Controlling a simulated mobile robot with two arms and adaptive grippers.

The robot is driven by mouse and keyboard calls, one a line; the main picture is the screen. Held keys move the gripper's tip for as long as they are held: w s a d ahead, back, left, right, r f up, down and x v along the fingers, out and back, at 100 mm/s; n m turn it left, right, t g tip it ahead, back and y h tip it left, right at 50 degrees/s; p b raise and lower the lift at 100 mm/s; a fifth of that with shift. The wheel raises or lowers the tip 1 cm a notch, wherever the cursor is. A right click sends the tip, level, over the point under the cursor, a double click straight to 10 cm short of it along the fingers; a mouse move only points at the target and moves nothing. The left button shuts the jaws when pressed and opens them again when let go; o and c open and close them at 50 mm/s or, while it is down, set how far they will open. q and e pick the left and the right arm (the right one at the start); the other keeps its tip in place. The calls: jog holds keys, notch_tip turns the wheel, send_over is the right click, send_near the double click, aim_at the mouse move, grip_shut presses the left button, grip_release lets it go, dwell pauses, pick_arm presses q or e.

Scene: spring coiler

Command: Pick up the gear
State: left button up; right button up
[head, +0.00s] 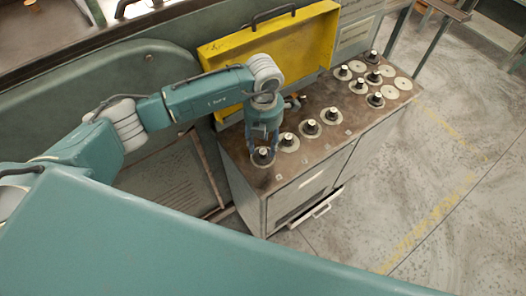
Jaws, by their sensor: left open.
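My left gripper (263,150) points down over the gear nearest the cabinet's left front corner (263,159). Its fingers are open, on either side of that gear's post. Whether they touch it I cannot tell. My right gripper is not in view.
A yellow open case or panel (310,38) stands along the cabinet's back edge. A drawer with a handle (318,210) is partly open at the cabinet's front. A green machine body (150,62) lies behind my left arm. The concrete floor to the right is clear.

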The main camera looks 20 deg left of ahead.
aim_at(263, 151)
pick_arm(q)
notch_tip(263, 151, down, 2)
jog(key=shift+s+f+p, duration=0.1)
jog(key=shift+f+p, duration=0.05)
jog(key=shift+p, duration=0.25)
jog(key=shift+f, duration=0.5)
grip_shut()
jog(key=shift+r, duration=0.1)
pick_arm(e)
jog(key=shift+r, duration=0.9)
